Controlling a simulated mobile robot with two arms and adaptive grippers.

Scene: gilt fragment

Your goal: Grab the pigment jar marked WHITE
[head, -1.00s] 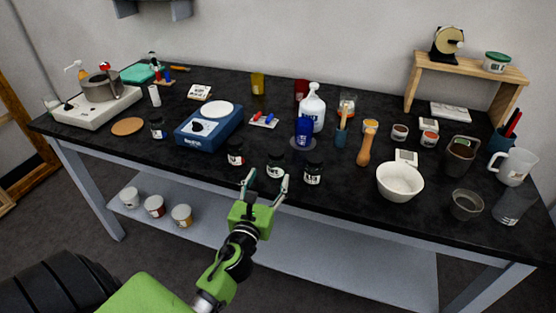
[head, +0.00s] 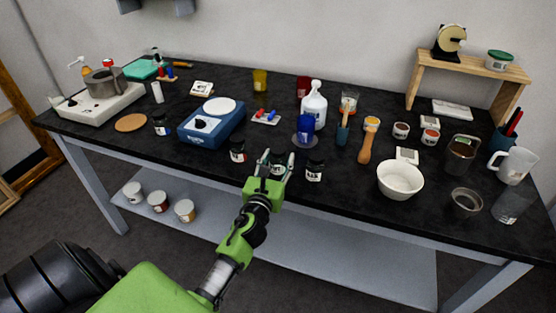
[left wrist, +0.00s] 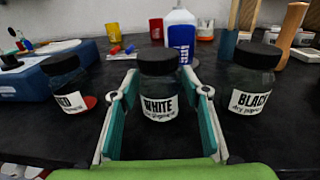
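The jar marked WHITE (left wrist: 158,98), dark glass with a black lid, stands upright on the black bench in the middle of the left wrist view. In the head view it (head: 277,170) is partly hidden by my gripper. My left gripper (head: 277,157) is open, with a finger on each side of this jar. In the left wrist view small gaps show between jar and fingers, so it is not gripped. A jar whose label ends in "ED" (left wrist: 66,84) stands to the left, and the BLACK jar (left wrist: 249,88) to the right. My right gripper is not in view.
Behind the jars are a blue-bodied device with a white disc (head: 210,122) and a white bottle (head: 314,103). A wooden-handled tool (head: 366,147) and a white bowl (head: 400,180) lie to the right. The bench's front edge is close to the jars.

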